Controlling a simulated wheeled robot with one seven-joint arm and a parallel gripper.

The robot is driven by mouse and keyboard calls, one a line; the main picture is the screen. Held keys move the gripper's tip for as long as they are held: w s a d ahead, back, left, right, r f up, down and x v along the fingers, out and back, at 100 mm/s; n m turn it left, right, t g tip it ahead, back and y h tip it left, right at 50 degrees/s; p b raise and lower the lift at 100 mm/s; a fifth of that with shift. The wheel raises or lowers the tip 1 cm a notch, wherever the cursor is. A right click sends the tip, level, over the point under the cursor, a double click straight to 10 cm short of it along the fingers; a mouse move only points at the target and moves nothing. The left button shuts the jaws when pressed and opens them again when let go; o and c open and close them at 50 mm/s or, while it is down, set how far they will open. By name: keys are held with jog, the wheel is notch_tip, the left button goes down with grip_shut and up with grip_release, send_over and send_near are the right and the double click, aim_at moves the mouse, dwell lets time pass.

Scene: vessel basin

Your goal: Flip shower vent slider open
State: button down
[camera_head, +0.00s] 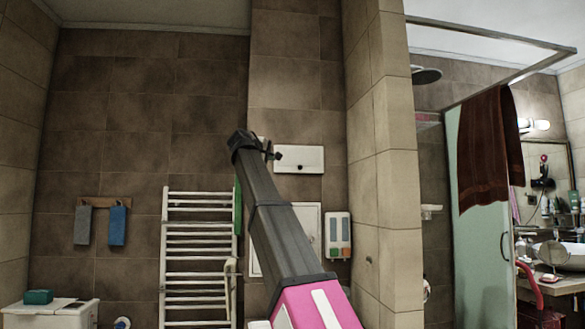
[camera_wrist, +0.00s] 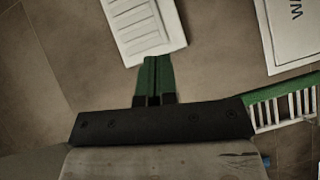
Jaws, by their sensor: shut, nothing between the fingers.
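The shower vent is a white rectangular box on the brown tiled wall. In the head view the vent (camera_head: 310,157) is just right of my gripper, with a small dark spot low on its front. In the wrist view the vent (camera_wrist: 140,22) shows slats and is cut off by the top edge. My gripper (camera_head: 277,154) is small and dark in the head view. In the wrist view my gripper (camera_wrist: 153,60) has green fingers shut together with nothing between them. The fingertips overlap the vent's near edge there; I cannot tell if they touch. I cannot make out the slider clearly.
A white wall panel (camera_head: 312,222) is below the vent; it shows lettering in the wrist view (camera_wrist: 290,60). A white towel radiator (camera_head: 200,195) with a green towel (camera_head: 238,208) is at the left. A tiled wall corner (camera_head: 385,170) juts out at the right.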

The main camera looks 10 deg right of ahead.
aim_at(299, 166)
jog(key=x, duration=0.9)
jog(key=shift+w+d, duration=0.25)
jog(key=shift+w, duration=0.1)
jog(key=d, duration=0.3)
jog(key=shift+w+f, duration=0.15)
jog(key=shift+f, duration=0.25)
jog(key=shift+d+f, duration=0.1)
jog(key=shift+d, duration=0.4)
jog(key=shift+d, duration=0.95)
jog(key=shift+a, duration=0.1)
